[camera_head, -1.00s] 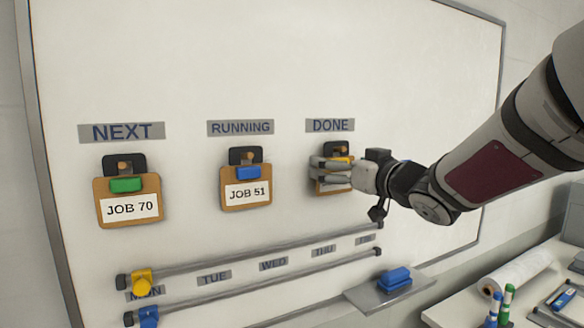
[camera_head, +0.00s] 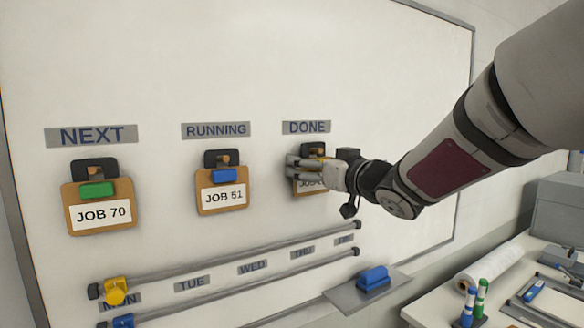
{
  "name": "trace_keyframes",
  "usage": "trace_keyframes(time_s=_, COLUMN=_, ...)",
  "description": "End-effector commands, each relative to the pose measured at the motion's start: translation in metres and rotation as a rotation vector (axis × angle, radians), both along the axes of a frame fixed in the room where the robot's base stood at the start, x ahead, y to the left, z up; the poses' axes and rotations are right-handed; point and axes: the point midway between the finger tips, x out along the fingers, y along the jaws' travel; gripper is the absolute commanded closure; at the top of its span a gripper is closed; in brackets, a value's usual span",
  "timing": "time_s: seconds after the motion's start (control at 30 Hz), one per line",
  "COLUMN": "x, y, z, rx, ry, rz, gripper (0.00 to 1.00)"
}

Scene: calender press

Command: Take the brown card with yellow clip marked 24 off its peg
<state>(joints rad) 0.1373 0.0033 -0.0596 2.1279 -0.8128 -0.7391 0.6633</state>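The brown card with a yellow clip (camera_head: 316,151) hangs on its peg under the DONE label. Its white label shows part of "JOB"; the number is hidden behind my fingers. The fingers overlap the card in the picture. I cannot tell whether they are closed on it.
Brown cards JOB 70 (camera_head: 99,213), with a green clip, and JOB 51 (camera_head: 222,198), with a blue clip, hang to the left. Below run rails (camera_head: 230,251) with yellow and blue sliders. A shelf holds a blue eraser (camera_head: 373,278). A bench with markers (camera_head: 468,305) stands lower right.

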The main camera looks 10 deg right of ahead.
Motion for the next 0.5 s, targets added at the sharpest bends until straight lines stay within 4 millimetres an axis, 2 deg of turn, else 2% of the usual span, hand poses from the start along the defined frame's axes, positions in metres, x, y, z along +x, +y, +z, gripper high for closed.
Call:
trace_keyframes(time_s=0.1, x=-0.001, y=-0.001, z=0.006, rx=-0.001, ry=-0.003, rz=0.0, gripper=0.39)
trace_keyframes(time_s=0.27, x=-0.023, y=-0.008, z=0.006, rx=0.0, ry=-0.002, rz=-0.002, gripper=0.39)
trace_keyframes(time_s=0.5, x=-0.074, y=-0.024, z=0.007, rx=-0.001, ry=-0.003, rz=-0.002, gripper=0.39)
